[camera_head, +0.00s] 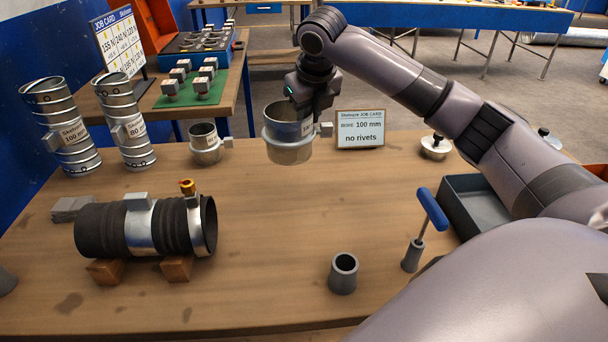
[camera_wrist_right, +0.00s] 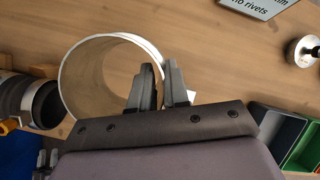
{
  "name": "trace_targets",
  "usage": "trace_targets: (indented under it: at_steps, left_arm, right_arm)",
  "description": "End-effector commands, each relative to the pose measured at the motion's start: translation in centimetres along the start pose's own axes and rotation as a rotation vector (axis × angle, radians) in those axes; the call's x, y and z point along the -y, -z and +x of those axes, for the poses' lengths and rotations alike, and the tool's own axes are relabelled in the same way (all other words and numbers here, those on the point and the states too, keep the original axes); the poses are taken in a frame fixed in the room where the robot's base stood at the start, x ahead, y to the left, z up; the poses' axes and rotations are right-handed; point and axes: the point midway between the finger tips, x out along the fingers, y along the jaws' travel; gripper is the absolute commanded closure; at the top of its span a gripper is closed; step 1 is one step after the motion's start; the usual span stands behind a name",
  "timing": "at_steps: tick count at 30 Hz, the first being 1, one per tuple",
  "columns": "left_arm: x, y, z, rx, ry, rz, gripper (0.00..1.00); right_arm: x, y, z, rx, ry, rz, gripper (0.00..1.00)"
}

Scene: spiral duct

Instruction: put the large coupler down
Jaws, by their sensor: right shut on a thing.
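The large coupler (camera_head: 287,140) is a wide, short silver metal ring with a side block, upright near the back edge of the table. My right gripper (camera_head: 306,100) reaches down to its rim from above. In the right wrist view the gripper (camera_wrist_right: 162,78) is shut on the wall of the large coupler (camera_wrist_right: 80,65), one finger inside the ring and one outside. The tabletop shows through the ring. I cannot tell whether its lower edge touches the table (camera_head: 262,220). My left gripper is not in view.
A smaller coupler (camera_head: 205,146) stands left of the large one, and a job card (camera_head: 360,130) stands right. A dark duct (camera_head: 100,232) rests on wooden blocks at front left. A grey cup (camera_head: 343,274) and blue-handled tool (camera_head: 426,225) stand at front right. The table's middle is clear.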

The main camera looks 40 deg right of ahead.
Motion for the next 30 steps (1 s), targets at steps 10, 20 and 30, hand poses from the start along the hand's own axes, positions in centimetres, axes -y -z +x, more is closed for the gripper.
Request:
trace_targets:
  at_steps: [10,20,30]
  left_arm:
    - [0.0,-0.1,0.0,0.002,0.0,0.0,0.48]
    - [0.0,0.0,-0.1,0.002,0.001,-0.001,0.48]
    - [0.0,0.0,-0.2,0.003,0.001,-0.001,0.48]
  right_arm:
    - [-1.0,3.3,7.8,-0.002,0.001,0.002,1.0]
    - [-1.5,4.6,11.2,-0.002,0.0,0.001,1.0]
    - [-1.8,5.3,13.1,0.003,-0.001,0.003,1.0]
